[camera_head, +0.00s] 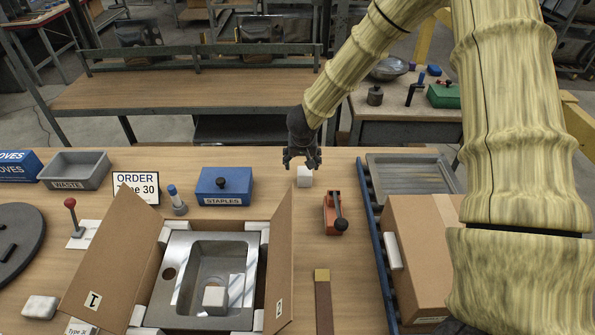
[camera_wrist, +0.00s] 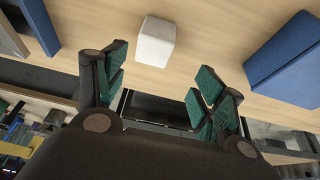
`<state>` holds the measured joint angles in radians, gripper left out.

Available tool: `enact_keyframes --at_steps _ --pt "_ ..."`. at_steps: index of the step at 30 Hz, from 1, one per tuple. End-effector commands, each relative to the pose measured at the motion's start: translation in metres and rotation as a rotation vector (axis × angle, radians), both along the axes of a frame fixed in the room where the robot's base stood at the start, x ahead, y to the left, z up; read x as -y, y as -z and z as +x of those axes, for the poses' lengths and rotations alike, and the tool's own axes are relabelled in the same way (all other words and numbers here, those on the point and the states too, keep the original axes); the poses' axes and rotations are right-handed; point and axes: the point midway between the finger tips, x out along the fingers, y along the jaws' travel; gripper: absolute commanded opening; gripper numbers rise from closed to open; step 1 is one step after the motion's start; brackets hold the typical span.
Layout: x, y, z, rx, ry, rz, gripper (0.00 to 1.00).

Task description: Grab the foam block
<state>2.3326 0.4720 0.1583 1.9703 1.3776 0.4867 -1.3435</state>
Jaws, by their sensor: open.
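A small white foam block (camera_head: 304,177) sits on the wooden table near its back edge. My gripper (camera_head: 302,164) is just above and behind it in the head view, pointing down. In the wrist view the white block (camera_wrist: 155,42) lies beyond the tips of my open gripper (camera_wrist: 163,72), with nothing between the green-padded fingers. I cannot tell the exact gap to the block. Another white block (camera_head: 214,298) lies in the steel sink (camera_head: 228,250), and a third (camera_head: 40,309) lies at the front left.
A blue staples box (camera_head: 224,186) stands left of the block, and a red tool (camera_head: 334,213) lies in front of it to the right. The open cardboard box (camera_head: 118,262) holds the sink. A blue-railed conveyor (camera_head: 376,235) carries a closed carton (camera_head: 418,245).

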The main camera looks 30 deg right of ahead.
Motion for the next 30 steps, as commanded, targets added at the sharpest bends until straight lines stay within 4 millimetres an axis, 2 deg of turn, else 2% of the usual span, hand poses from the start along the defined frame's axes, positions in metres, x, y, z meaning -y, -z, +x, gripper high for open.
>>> enact_keyframes --at_steps 5,12,20,30 --pt "0.003 0.019 0.004 0.001 0.000 0.000 0.70" --pt "0.006 0.048 0.022 -0.009 -0.003 0.000 0.70" --pt "0.011 0.059 0.024 -0.011 0.001 0.000 0.70" --pt "0.021 0.093 0.031 -0.013 0.000 -0.001 0.70"
